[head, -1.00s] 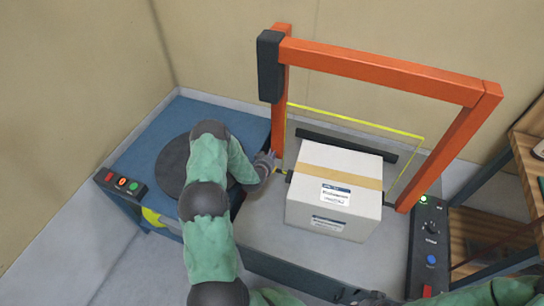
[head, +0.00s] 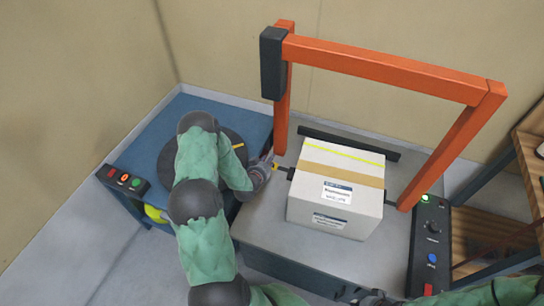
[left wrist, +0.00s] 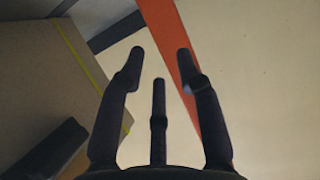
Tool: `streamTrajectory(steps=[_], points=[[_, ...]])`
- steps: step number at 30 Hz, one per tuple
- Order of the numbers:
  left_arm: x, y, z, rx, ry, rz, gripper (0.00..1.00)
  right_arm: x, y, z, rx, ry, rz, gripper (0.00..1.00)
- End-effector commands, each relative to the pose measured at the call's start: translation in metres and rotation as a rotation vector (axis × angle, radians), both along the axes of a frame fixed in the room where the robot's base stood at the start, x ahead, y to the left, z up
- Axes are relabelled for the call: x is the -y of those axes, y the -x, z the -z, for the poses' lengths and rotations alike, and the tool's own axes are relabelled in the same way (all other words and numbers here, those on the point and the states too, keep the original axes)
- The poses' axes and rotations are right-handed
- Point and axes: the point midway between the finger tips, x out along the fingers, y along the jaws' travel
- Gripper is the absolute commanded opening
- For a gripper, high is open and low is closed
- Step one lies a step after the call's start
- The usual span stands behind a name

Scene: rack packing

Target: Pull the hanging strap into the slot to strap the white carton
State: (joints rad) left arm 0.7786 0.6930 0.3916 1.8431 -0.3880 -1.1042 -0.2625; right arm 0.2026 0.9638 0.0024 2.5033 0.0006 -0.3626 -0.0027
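The white carton (head: 333,190), with tan tape and labels, stands on the grey machine top (head: 275,225) inside the orange arch (head: 390,66). The yellow strap (head: 345,155) lies across the carton's top, and it also shows along the carton side in the left wrist view (left wrist: 80,48). My left gripper (head: 265,168) is beside that block, near the arch's left post. In the left wrist view its fingers (left wrist: 160,65) are spread, with nothing between them. My right gripper (head: 375,299) is mostly cut off at the bottom edge.
A blue table (head: 160,125) with a dark round reel stands at the left, with a button box (head: 124,181) at its edge. A control panel (head: 430,240) with a green light is at the right. Wooden shelves (head: 490,235) stand beyond it.

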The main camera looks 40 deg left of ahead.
Motion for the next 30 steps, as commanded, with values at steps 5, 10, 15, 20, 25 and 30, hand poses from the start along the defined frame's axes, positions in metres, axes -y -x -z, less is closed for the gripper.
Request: streamTrajectory(steps=[5, 10, 15, 20, 25, 30], points=[[0.008, 0.026, -0.011, -0.002, 0.001, 0.000, 0.35, 0.000, 0.000, 0.000, 0.000, 0.000, 0.000, 0.00], [0.012, 0.038, -0.016, 0.000, 0.000, -0.001, 0.35, 0.000, 0.000, 0.000, 0.000, 0.000, 0.000, 0.00], [0.013, 0.041, -0.018, 0.000, 0.000, 0.000, 0.35, 0.000, 0.000, 0.000, 0.000, 0.000, 0.000, 0.00], [0.013, 0.041, -0.017, 0.000, 0.000, 0.000, 0.35, 0.000, 0.000, 0.000, 0.000, 0.000, 0.000, 0.00], [0.013, 0.040, -0.017, 0.000, 0.000, 0.000, 0.35, 0.000, 0.000, 0.000, 0.000, 0.000, 0.000, 0.00], [0.013, 0.040, -0.017, 0.000, 0.000, 0.000, 0.35, 0.000, 0.000, 0.000, 0.000, 0.000, 0.000, 0.00]])
